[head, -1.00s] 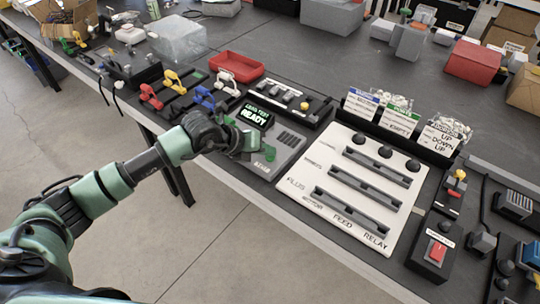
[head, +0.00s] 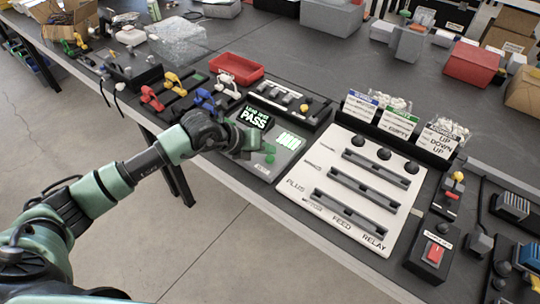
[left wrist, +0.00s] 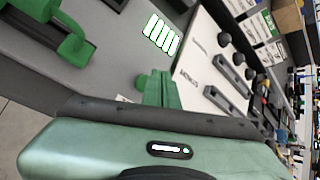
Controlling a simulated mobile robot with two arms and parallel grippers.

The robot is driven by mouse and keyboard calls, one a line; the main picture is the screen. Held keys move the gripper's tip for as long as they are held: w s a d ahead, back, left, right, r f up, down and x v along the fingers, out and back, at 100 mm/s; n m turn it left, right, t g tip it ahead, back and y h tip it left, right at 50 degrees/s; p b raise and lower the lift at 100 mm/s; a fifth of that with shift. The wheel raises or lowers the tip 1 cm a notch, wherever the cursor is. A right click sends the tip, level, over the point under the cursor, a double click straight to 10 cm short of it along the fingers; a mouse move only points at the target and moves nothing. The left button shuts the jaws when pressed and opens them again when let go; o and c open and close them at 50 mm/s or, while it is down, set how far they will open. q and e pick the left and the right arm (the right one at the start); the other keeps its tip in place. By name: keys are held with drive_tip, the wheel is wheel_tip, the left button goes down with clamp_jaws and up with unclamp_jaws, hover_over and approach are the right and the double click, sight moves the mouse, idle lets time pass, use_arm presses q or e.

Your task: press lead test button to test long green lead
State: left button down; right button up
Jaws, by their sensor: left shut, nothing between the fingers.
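The lead tester (head: 283,158) is a grey panel with a screen (head: 255,117) that reads "LEAD TEST PASS". A group of bars on the panel (head: 291,141) glows white-green; it also shows in the left wrist view (left wrist: 161,33). My left gripper (head: 262,152) is shut and empty, with its green fingertips low over the tester panel. The fingertips show in the left wrist view (left wrist: 160,90). The button cannot be made out near the fingers. A green piece (left wrist: 66,42) shows at the upper left of the left wrist view; I cannot tell if it is the long green lead.
A white relay board (head: 345,185) with slots and black knobs lies right of the tester. A red tray (head: 236,69) and coloured clamps (head: 152,98) are behind and left. A box with a red switch (head: 434,252) is at the right front.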

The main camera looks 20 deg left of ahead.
sight(267, 159)
use_arm(q)
drive_tip(key=shift+r, duration=0.1)
wheel_tip(267, 159, up, 5)
drive_tip(key=p, duration=0.3)
drive_tip(key=shift+p, duration=0.3)
idle(0.6)
